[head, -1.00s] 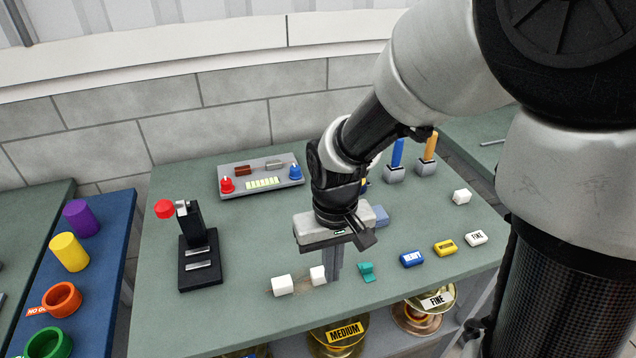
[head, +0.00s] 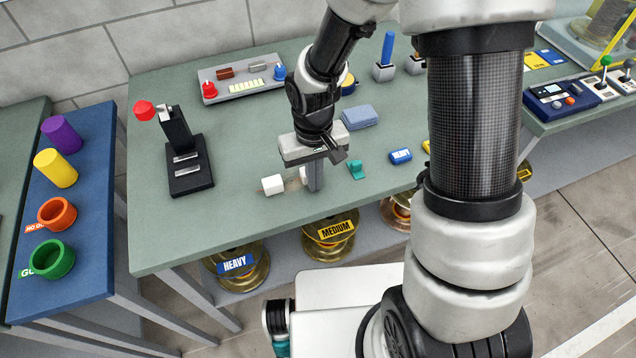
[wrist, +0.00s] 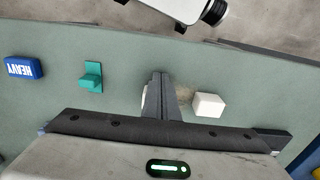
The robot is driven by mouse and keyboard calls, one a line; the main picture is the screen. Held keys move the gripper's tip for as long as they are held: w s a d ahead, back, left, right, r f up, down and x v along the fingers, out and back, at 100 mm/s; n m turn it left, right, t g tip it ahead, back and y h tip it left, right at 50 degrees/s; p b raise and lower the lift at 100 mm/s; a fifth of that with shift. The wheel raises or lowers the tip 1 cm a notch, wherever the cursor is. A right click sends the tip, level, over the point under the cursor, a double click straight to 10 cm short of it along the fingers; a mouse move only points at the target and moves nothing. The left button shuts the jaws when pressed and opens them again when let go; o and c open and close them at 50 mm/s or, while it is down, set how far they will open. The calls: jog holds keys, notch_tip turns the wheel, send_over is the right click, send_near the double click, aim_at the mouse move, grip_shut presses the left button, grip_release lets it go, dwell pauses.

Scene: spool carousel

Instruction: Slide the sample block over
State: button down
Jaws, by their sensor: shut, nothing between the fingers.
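Two small white blocks lie on the green bench top; I cannot tell which is the sample block. One white block (head: 273,185) stands clear to the left of my gripper (head: 315,188) in the head view. The other white block (head: 303,174) is close beside the fingers and mostly hidden by them. My gripper is shut and empty, pointing down with its fingertips low near the bench. In the wrist view the clear block (wrist: 208,105) is right of my gripper (wrist: 162,78), and the other block (wrist: 145,98) peeks out at the fingers' left edge. Contact is unclear.
A teal piece (head: 356,170) and a blue HEAVY block (head: 400,156) lie right of the fingers. A grey-blue pad (head: 360,117) lies behind. A brownish patch (wrist: 184,101) lies between the white blocks.

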jog(key=shift+w, duration=0.1)
jog(key=w+a, duration=0.1)
jog(key=w, duration=0.3)
jog(key=w+a, duration=0.1)
jog(key=w, duration=0.3)
jog(key=w+a+b, duration=0.1)
jog(key=w, duration=0.3)
jog(key=shift+w+a, duration=0.2)
jog(key=shift+a, duration=0.1)
